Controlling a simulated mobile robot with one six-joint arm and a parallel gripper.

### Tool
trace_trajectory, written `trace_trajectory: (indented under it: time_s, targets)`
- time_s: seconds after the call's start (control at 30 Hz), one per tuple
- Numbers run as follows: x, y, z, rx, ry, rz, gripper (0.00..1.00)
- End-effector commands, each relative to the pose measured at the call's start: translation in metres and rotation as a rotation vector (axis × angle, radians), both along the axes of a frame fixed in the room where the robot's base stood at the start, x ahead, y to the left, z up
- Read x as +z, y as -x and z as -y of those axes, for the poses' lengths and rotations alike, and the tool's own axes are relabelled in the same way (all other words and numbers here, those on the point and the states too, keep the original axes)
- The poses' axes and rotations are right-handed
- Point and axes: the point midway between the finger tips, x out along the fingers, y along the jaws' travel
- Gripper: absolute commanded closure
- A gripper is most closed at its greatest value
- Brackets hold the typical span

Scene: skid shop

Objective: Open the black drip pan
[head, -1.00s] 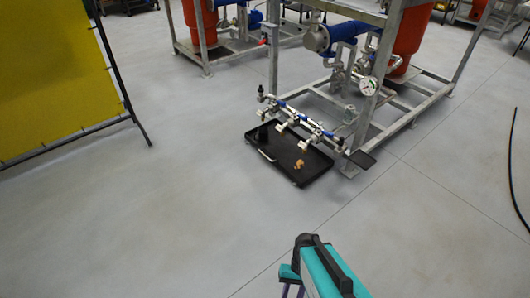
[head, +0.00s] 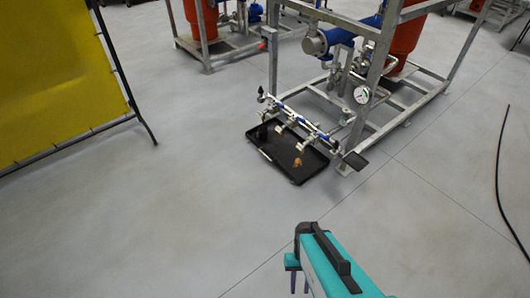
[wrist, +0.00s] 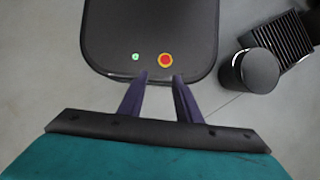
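The black drip pan (head: 311,168) lies on the floor under the front end of the metal pipe frame, in the middle of the head view. It is a shallow rectangular tray with a pale handle (head: 265,155) on its near left side. A small dark item and a small tan item (head: 297,162) show in or over it. My gripper (wrist: 159,77) has two purple fingers spread apart with nothing between them. In the head view it is low in the picture, well short of the pan. The pan is not in the wrist view.
A yellow screen (head: 55,80) stands at left, and a black hose (head: 499,170) lies at right. The floor before the pan is clear.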

Motion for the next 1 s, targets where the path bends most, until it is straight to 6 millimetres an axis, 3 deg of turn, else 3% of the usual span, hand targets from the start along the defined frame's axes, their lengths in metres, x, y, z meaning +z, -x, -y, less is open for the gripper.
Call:
trace_trajectory:
  time_s: [0.03,0.33,1.0]
  targets:
    - [0.017,0.001,0.002,0.005,0.005,0.002,0.69]
    - [0.05,0.003,0.011,0.036,0.034,0.013,0.69]
    - [0.054,0.003,0.014,0.045,0.043,0.017,0.69]
